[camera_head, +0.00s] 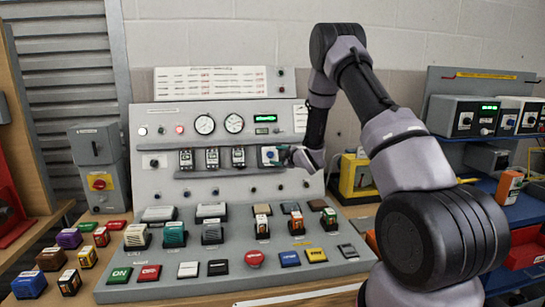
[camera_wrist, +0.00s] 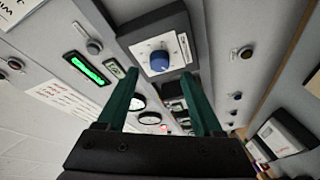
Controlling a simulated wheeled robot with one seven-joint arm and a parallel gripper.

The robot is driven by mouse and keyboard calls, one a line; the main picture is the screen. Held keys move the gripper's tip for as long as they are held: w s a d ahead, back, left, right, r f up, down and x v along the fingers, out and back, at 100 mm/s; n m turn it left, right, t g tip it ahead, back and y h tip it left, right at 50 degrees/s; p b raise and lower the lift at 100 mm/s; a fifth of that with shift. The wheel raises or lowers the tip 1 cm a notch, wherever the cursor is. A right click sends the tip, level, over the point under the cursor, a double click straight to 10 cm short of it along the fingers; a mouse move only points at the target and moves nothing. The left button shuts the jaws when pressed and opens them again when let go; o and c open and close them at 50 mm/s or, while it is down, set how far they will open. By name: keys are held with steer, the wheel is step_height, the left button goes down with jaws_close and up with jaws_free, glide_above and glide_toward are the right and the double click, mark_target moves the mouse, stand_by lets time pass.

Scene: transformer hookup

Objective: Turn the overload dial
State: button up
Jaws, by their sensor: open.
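The overload dial is a round blue knob (camera_head: 269,155) on a white-faced dark module, at the right end of the module row on the grey sloped panel. In the wrist view the blue knob (camera_wrist: 159,61) sits on a white plate with scale marks, beyond and between my two green fingertips. My gripper (camera_head: 287,155) is close to the module from the right in the head view. In the wrist view my gripper (camera_wrist: 160,78) is open, with nothing between its fingers. Whether the fingertips touch the module cannot be told.
Several dark modules (camera_head: 212,157) stand left of the dial on the same ledge. Two round gauges (camera_head: 205,124) and a green display (camera_head: 265,118) are above. Buttons and switches fill the lower console (camera_head: 230,268). A yellow box (camera_head: 357,177) stands to the right.

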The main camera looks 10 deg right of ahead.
mark_target(271, 154)
steer(key=shift+x, duration=1.85)
steer(key=shift+d, duration=0.1)
jaws_close()
